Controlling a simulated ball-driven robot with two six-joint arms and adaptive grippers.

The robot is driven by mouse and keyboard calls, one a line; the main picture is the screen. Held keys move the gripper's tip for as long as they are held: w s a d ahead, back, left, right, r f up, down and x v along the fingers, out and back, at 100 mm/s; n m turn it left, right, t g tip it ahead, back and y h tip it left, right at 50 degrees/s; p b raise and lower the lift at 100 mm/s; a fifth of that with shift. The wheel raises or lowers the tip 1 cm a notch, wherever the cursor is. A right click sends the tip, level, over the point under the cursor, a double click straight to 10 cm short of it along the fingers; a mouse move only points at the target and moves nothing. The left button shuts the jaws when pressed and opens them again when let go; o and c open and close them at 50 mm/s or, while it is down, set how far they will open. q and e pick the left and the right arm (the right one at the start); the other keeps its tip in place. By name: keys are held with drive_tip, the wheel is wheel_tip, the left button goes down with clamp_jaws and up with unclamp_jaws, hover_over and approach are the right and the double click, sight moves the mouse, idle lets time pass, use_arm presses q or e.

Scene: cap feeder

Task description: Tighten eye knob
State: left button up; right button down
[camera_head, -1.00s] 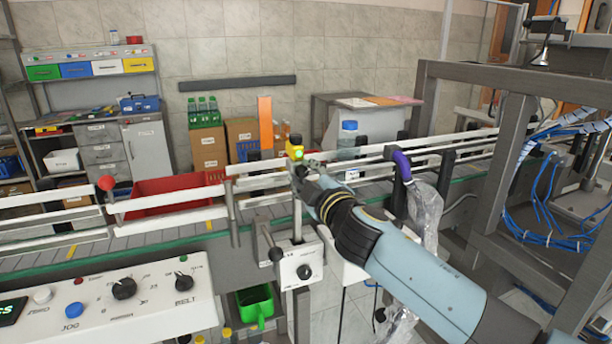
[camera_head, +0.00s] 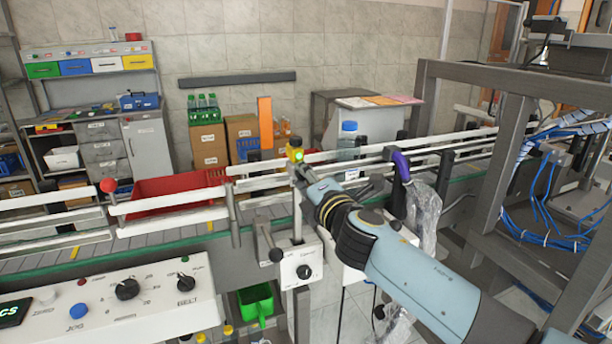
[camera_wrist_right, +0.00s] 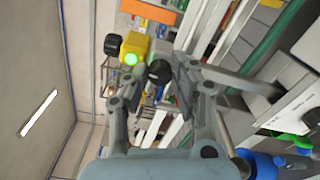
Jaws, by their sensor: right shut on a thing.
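The eye is a small yellow sensor box (camera_head: 295,148) with a lit green lamp, on a post at the near side of the conveyor. It also shows in the right wrist view (camera_wrist_right: 134,50). A black knob (camera_wrist_right: 159,73) sits beside it, between the fingers of my right gripper (camera_wrist_right: 160,84). The gripper is shut on this knob; the finger contact is partly hidden. In the head view my right gripper (camera_head: 304,174) reaches the post just below the yellow box, hiding the knob. My left gripper is not in view.
White guide rails (camera_head: 172,200) run along the conveyor. A black-handled clamp (camera_head: 275,254) and a white box with a black dial (camera_head: 304,271) stand below the post. A control panel (camera_head: 110,300) is at front left. A grey metal frame (camera_head: 515,150) stands at right.

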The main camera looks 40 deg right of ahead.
drive_tip(key=shift+n, duration=0.6)
drive_tip(key=c, duration=1.1)
unclamp_jaws()
drive_tip(key=v, duration=1.2)
drive_tip(key=shift+s, duration=0.1)
drive_tip(key=shift+f, duration=0.1)
